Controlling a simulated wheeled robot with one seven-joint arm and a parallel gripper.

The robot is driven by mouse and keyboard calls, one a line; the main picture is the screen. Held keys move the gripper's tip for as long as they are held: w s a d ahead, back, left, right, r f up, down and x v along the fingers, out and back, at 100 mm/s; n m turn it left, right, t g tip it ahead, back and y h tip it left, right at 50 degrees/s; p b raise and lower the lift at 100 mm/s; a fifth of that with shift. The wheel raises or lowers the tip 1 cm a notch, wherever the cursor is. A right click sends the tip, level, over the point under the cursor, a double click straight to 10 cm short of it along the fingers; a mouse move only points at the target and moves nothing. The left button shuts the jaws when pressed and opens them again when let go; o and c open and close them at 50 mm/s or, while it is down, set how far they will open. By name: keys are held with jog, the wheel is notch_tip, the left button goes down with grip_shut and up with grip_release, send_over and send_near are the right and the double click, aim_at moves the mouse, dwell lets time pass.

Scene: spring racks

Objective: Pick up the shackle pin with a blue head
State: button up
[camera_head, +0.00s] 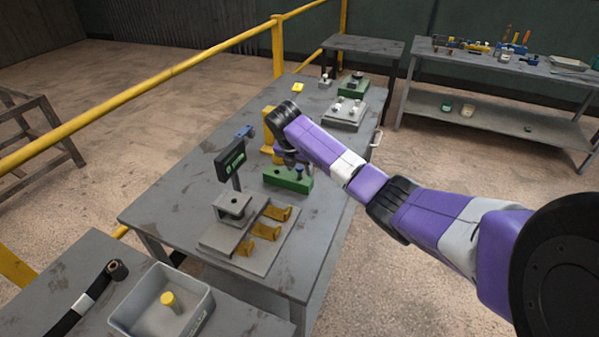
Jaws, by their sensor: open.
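A small pin with a dark blue head (299,169) stands upright at the right end of a green block (278,178) on the grey workbench (180,196). It looks like the shackle pin, but it is small in the view. My gripper (291,160) hangs below my purple arm's wrist, just above and beside the blue head. It is dark and partly hidden, and its jaws are open. I cannot tell whether the fingers touch the pin.
A yellow stand (268,137) is close behind the gripper. A dark display on a post (230,161) and a grey fixture with yellow brackets (232,243) stand nearer. A grey bin (196,317) holds a yellow piece. A yellow rail (150,79) runs along the left.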

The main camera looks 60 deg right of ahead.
jog(key=shift+d+f, duration=0.2)
jog(key=shift+f, duration=0.4)
grip_shut()
jog(key=shift+r, duration=0.1)
